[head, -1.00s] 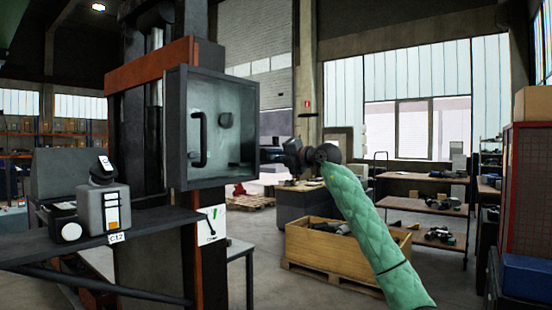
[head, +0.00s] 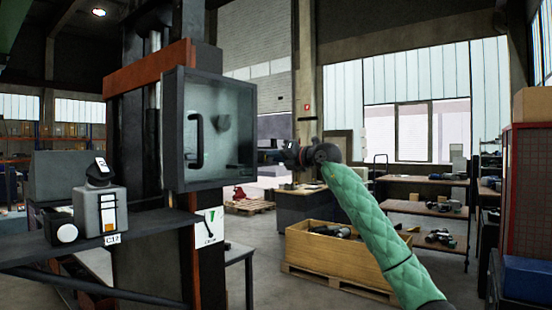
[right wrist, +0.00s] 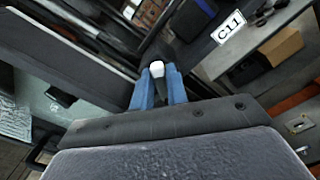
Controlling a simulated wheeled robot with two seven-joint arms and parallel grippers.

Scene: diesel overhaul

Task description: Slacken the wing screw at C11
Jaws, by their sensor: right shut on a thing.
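The C11 label (right wrist: 229,26) shows at the upper right of the right wrist view. My right gripper (right wrist: 158,82) has its two blue fingers shut on a small part with a pale rounded end (right wrist: 157,70) and a dark stem, which I take for the wing screw. The fingers hide much of it, so its wings cannot be made out. In the head view my right gripper (head: 266,156) is at the right side of the grey glazed box (head: 168,130), and its fingertips are too small to see clearly. My left gripper is not in view.
A shelf (head: 150,226) with a grey device (head: 100,209) and a tag juts out at the left. A wooden crate (head: 335,262) stands on the floor beyond my right arm (head: 372,222). A shelved bench (head: 420,208) stands at the right.

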